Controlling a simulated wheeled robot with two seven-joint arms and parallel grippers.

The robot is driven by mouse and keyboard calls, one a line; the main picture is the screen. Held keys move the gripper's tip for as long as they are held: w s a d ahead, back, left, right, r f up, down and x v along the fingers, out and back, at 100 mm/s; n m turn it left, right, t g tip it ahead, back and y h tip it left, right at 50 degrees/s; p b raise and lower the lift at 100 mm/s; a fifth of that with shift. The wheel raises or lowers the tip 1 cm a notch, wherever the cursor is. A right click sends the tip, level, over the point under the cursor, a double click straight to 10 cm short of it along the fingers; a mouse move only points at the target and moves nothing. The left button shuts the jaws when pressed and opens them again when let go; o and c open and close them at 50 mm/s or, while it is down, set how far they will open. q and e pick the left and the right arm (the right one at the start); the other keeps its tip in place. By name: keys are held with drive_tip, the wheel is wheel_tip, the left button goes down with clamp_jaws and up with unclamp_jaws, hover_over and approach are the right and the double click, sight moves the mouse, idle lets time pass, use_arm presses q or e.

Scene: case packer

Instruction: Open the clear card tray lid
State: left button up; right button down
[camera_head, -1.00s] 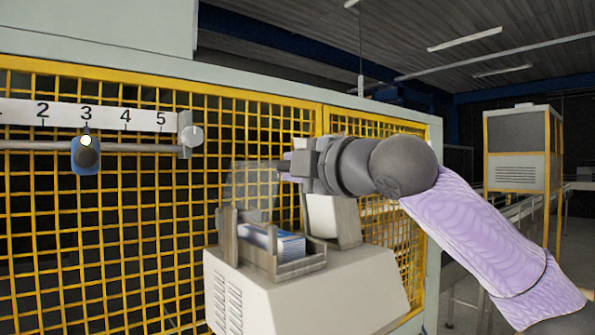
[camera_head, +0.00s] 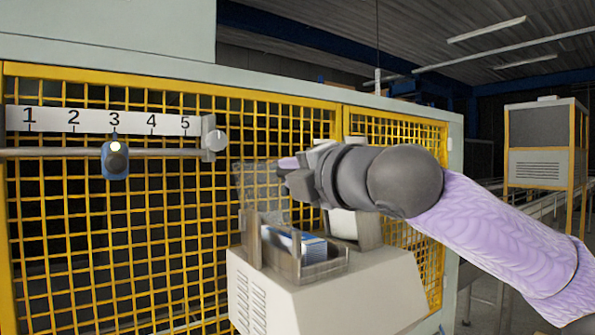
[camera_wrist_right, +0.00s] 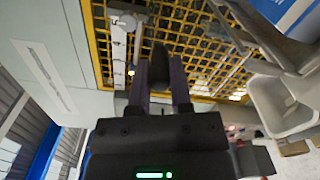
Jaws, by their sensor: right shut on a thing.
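The clear card tray lid (camera_head: 258,192) stands raised, roughly upright, at the left side of the card tray (camera_head: 326,266). Blue-and-white cards (camera_head: 297,240) lie in the tray, whose top is uncovered. My right gripper (camera_head: 285,168) is at the upper right part of the lid. In the right wrist view my right gripper's fingers (camera_wrist_right: 164,88) are shut on a narrow dark piece (camera_wrist_right: 159,62), seemingly part of the lid. The exact contact is hard to see. My left gripper is not in view.
The tray sits on a beige machine housing (camera_head: 330,298). A yellow mesh guard (camera_head: 150,225) stands close behind the lid. A numbered scale (camera_head: 100,120) with a blue slider (camera_head: 115,160) near 3 is at the left. A cabinet (camera_head: 540,150) stands far right.

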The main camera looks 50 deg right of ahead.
drive_tip(key=c, duration=0.5)
unclamp_jaws()
drive_tip(key=shift+c, duration=0.2)
drive_tip(key=shift+s, duration=0.1)
drive_tip(key=b+v, duration=0.4)
drive_tip(key=v, duration=0.5)
drive_tip(key=shift+s+b, duration=0.35)
drive_tip(key=shift+s, duration=0.05)
